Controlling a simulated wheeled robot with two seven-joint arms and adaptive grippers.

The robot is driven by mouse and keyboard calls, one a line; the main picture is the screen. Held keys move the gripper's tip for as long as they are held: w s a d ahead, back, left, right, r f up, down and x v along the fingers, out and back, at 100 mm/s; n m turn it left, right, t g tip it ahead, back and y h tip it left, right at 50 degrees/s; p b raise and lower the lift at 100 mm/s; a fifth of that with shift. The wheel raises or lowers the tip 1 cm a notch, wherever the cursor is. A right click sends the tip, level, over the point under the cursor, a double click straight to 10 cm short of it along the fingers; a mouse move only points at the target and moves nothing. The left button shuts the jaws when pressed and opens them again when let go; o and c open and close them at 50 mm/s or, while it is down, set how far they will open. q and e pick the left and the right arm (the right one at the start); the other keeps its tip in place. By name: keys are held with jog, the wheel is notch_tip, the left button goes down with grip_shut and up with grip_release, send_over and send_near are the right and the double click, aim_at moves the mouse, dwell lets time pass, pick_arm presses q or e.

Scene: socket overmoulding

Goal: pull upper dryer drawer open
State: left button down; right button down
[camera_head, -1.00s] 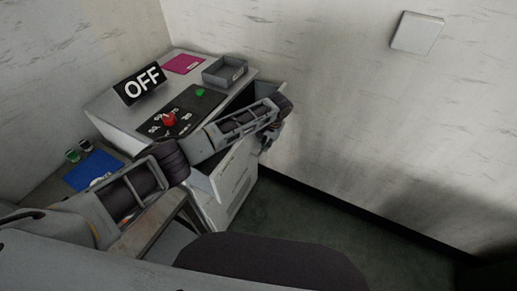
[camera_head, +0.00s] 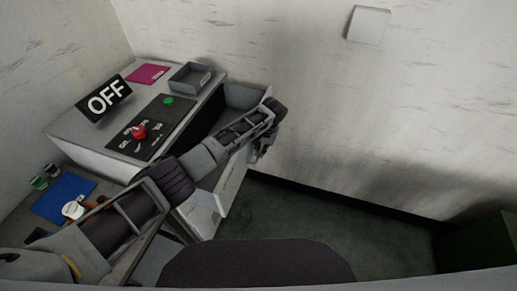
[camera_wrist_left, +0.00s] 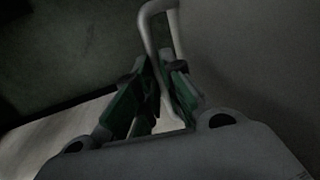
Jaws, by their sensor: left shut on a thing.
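My arm covers much of the drawer. My left gripper (camera_head: 262,150) is at the drawer's outer side. In the left wrist view, its green-padded fingers (camera_wrist_left: 157,92) are closed around a pale bar handle (camera_wrist_left: 150,25). My right gripper is not in view.
A red knob (camera_head: 139,131) and a green button (camera_head: 168,101) sit on the panel. A grey tray (camera_head: 190,78) and pink sheet (camera_head: 148,74) lie on top. A side table holds a blue mat (camera_head: 62,196). Green floor (camera_head: 300,215) is clear; a wall (camera_head: 340,120) stands behind.

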pick_arm(q)
jog(key=c, duration=1.5)
grip_release()
jog(key=shift+r, duration=0.1)
jog(key=r, duration=0.3)
jog(key=d+r, duration=0.1)
jog(key=r, duration=0.3)
jog(key=d+r, duration=0.1)
jog(key=r, duration=0.3)
jog(key=shift+s+r, duration=0.25)
jog(key=shift+s, duration=0.1)
